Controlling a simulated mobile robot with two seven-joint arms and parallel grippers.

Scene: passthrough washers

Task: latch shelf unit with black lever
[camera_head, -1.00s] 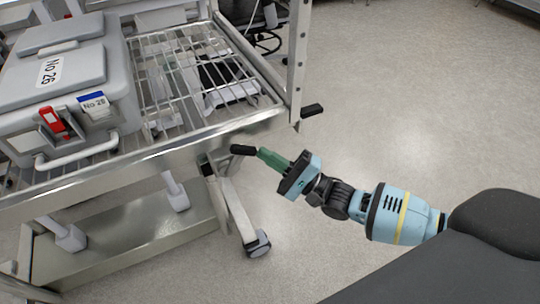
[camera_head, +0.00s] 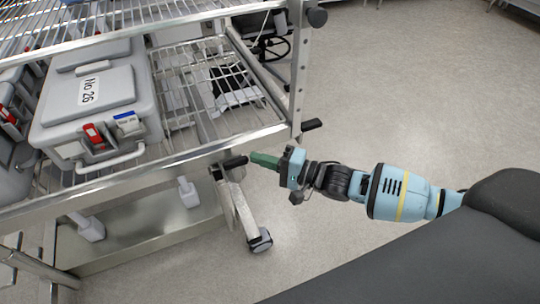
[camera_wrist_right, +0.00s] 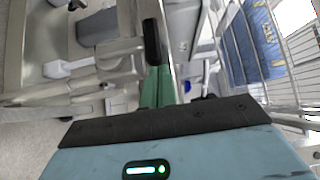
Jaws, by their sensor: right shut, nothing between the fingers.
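The shelf unit (camera_head: 200,150) is a metal wire-shelf frame on casters at the left of the head view. A black lever (camera_head: 234,162) sits under its front edge, near the right corner post. It also shows in the right wrist view (camera_wrist_right: 152,42), just ahead of the fingers. My right gripper (camera_head: 252,158) has green fingers, shut and empty, with their tips at the right end of the lever. In the right wrist view the fingertips (camera_wrist_right: 158,72) look close to or touching it; I cannot tell which. My left gripper is not in view.
A grey case (camera_head: 95,95) marked No 26 stands on the wire shelf. Another black handle (camera_head: 311,125) sticks out at the corner post. A caster (camera_head: 260,241) stands below the lever. The floor (camera_head: 420,100) to the right is clear.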

